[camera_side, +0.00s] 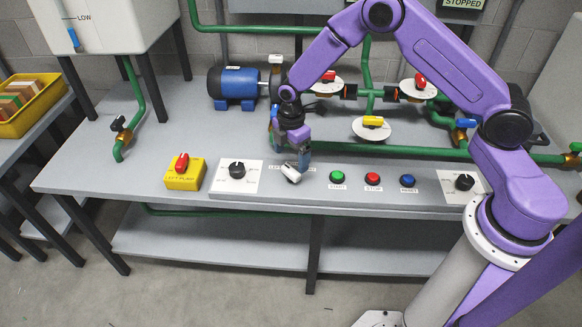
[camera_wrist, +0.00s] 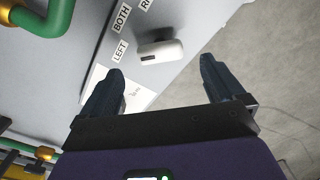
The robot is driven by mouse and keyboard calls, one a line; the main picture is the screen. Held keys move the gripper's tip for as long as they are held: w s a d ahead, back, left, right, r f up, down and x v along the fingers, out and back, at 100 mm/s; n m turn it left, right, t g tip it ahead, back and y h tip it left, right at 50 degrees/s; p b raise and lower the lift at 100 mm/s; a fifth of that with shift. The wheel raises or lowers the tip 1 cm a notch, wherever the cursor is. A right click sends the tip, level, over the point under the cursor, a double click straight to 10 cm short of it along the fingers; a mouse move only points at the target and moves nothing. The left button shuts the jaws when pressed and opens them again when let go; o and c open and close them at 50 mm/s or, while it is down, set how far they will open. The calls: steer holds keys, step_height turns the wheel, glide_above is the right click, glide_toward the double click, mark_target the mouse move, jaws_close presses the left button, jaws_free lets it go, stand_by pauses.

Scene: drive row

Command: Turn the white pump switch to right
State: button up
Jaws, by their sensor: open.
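The white pump switch (camera_side: 291,174) sits on the grey console, between the black knob on its white plate and the green button. In the wrist view the white switch (camera_wrist: 162,51) has a dark mark at one end, which faces the LEFT label (camera_wrist: 120,50). The BOTH label (camera_wrist: 122,17) is beside it, and a third label is cut off after R. My gripper (camera_side: 289,152) is just above and behind the switch in the side view. In the wrist view my gripper (camera_wrist: 162,68) is open, its fingers apart, with the switch beyond and between them. I cannot tell whether a finger touches it.
A black knob (camera_side: 237,170) and a yellow box with a red switch (camera_side: 183,173) are to the left. Green (camera_side: 337,176), red (camera_side: 373,179) and blue (camera_side: 408,181) buttons are to the right. Green pipes and a yellow-handled valve (camera_side: 373,122) stand behind.

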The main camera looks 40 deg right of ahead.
mark_target(291, 170)
steer(key=shift+f, duration=2.7)
steer(key=c, duration=1)
